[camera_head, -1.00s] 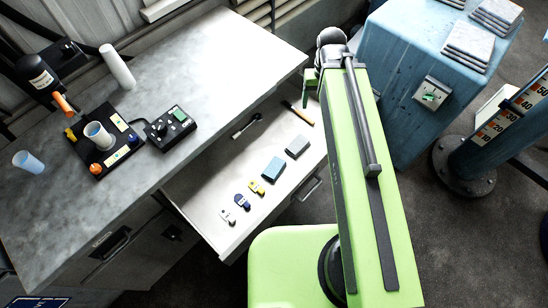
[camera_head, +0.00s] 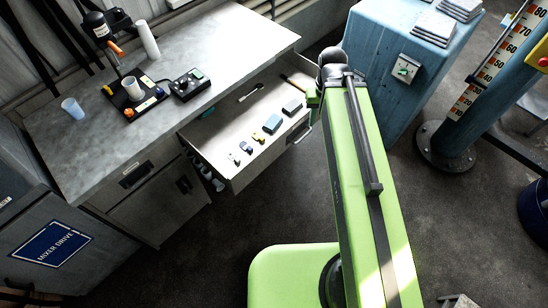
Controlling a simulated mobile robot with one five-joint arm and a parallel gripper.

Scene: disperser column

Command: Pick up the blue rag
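The blue rag (camera_head: 272,123) looks like a small flat blue rectangle. It lies in the open drawer (camera_head: 215,135), between a dark grey block and a small yellow item. My gripper (camera_head: 313,97) is at the far end of my green arm, at the drawer's right edge. It is mostly hidden behind the arm, so I cannot see its fingers clearly. The rag is left of and below it in the picture, apart from it.
The drawer also holds a grey block (camera_head: 292,107), several small clips, a wrench-like tool (camera_head: 250,92) and a wooden-handled tool (camera_head: 295,85). The worktop (camera_head: 225,45) stands above it. A blue cabinet (camera_head: 385,75) stands right of my arm. Open floor lies in front.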

